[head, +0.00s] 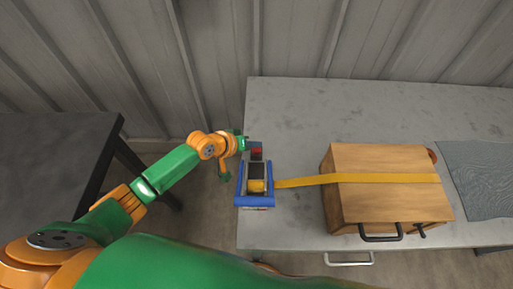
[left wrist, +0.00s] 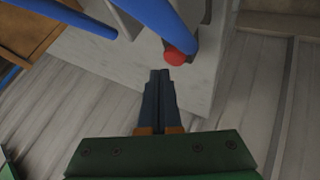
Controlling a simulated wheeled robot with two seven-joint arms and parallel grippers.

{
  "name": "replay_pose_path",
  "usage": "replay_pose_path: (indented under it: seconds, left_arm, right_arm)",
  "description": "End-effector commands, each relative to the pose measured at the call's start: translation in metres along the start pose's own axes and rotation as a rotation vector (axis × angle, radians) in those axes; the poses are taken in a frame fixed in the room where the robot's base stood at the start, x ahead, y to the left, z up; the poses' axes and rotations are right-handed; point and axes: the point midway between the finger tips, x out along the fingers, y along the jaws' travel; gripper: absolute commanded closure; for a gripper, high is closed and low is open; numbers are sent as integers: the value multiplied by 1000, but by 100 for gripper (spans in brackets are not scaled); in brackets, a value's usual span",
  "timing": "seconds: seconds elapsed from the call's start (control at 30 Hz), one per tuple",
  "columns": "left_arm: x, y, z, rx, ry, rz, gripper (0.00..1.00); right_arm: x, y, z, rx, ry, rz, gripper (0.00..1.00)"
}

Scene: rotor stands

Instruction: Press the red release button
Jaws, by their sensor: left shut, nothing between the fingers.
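The red release button (head: 257,150) is at the back end of a blue-framed strap device (head: 241,188) on the left edge of the grey table. My left gripper (head: 245,143) is shut and empty, just left of the button. In the left wrist view the red button (left wrist: 175,57) shows beside a blue bar (left wrist: 165,22), just beyond my shut fingertips (left wrist: 160,72). I cannot tell whether the fingertips touch it. My right gripper is not in view.
A yellow strap (head: 305,181) runs from the device over a wooden box (head: 385,160) with black handles on the grey table (head: 300,110). A blue-grey mat (head: 480,175) lies at the right. A dark table (head: 50,150) stands at the left, with a floor gap between.

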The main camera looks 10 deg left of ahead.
Motion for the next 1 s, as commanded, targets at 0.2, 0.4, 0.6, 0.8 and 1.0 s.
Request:
replay_pose_path:
  seconds: [0.2,0.4,0.6,0.8,1.0]
  left_arm:
    - [0,0,0,0,0,0,100]
    - [0,0,0,0,0,0,100]
    - [4,-3,3,0,0,0,100]
    - [6,-4,4,0,0,0,100]
    - [6,-4,4,0,0,0,100]
  right_arm:
    - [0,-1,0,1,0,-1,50]
    - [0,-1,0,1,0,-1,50]
    - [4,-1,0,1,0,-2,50]
    - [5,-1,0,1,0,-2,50]
    - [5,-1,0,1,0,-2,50]
